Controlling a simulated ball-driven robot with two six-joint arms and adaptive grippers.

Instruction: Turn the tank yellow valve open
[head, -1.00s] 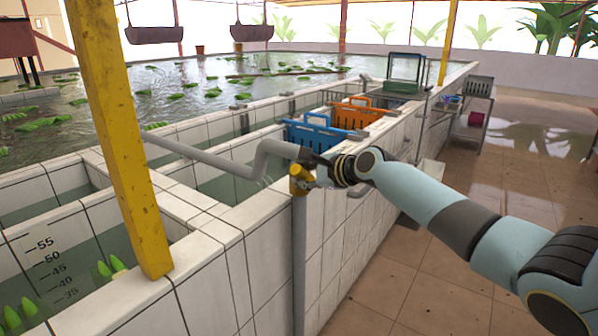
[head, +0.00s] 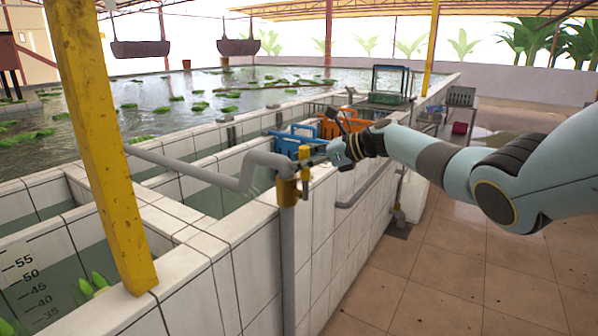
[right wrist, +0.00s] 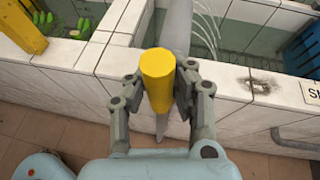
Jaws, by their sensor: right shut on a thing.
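The fingers hide part of the valve behind. My left gripper is not in view.
A grey bent pipe (head: 200,172) runs over the tank's edge to the valve. A yellow post (head: 103,150) stands at left. Blue (head: 297,140) and orange (head: 335,122) baskets sit behind the gripper. The tiled floor (head: 440,285) at right is mostly clear.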

